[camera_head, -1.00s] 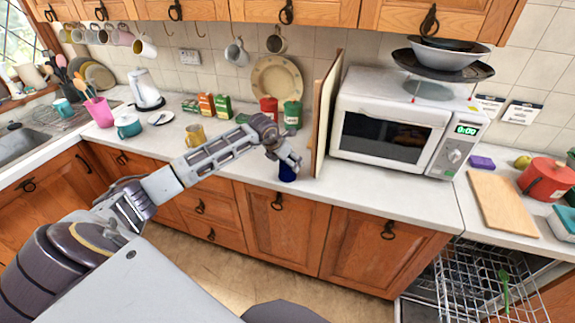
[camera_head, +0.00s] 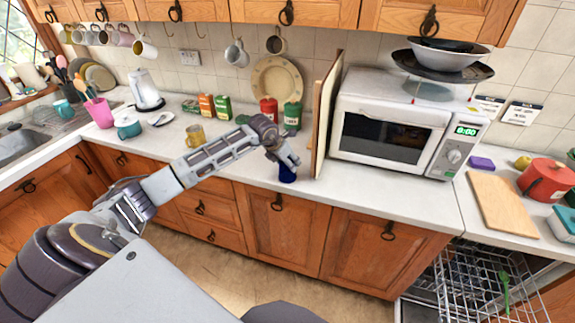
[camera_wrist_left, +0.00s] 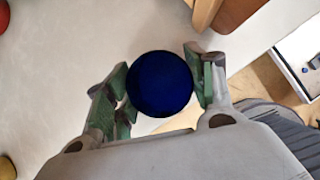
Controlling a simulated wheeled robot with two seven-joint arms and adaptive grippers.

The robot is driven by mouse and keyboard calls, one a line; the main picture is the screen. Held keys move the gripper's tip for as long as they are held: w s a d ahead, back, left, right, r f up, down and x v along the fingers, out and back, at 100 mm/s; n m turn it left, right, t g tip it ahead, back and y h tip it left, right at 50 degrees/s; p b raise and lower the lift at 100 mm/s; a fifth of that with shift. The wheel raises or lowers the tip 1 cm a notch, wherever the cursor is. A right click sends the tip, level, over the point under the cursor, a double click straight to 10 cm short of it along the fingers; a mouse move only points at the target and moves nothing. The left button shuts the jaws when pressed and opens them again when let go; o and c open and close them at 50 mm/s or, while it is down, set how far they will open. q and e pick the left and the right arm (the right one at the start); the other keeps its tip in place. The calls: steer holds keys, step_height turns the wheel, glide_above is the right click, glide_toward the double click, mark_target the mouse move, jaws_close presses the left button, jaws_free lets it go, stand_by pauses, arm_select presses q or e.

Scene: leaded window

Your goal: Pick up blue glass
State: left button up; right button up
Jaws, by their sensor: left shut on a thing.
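The blue glass (camera_head: 287,174) is small and dark blue, on or just above the white counter (camera_head: 235,170) near its front edge. In the left wrist view the glass (camera_wrist_left: 160,84) shows from above as a dark blue round between the finger pads. My left gripper (camera_head: 287,163) reaches down over the glass from above. In the left wrist view its green-padded fingers (camera_wrist_left: 160,86) are shut on both sides of the glass. My right gripper does not show.
A tall upright board (camera_head: 325,115) stands just right of my left gripper, beside the white microwave (camera_head: 385,125). A yellow mug (camera_head: 195,136) stands to the left. Red (camera_head: 269,110) and green (camera_head: 292,115) canisters stand behind. An open dishwasher rack (camera_head: 480,275) is at lower right.

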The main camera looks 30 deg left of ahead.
arm_select(q)
steer(key=shift+r, duration=0.15)
steer(key=shift+r+b, duration=0.95)
steer(key=shift+r, duration=3.95)
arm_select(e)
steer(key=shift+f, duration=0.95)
